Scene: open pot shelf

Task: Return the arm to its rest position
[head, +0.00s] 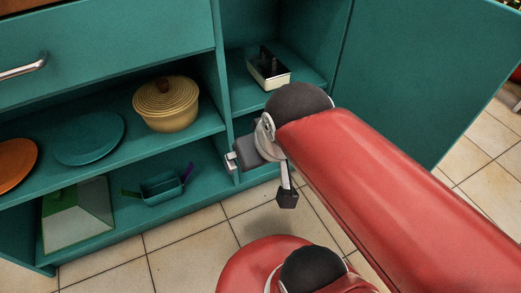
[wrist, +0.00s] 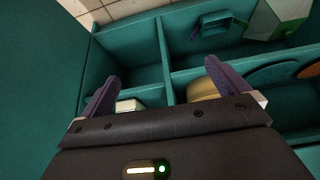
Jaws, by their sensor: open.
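My gripper (wrist: 162,78) is open, with its two purple fingers spread apart and nothing between them in the wrist view. In the head view, my red arm reaches in from the lower right, and the grey hand (head: 249,152) is in front of the teal pot shelf (head: 205,125), near its middle upright. The fingers are hard to make out there. The hand appears clear of the shelf's contents.
A yellow lidded pot (head: 166,107), teal plate (head: 89,138) and orange plate (head: 14,166) stand on the middle shelf. A cream container (head: 268,74) is right. Tiled floor (head: 185,231) is open in front.

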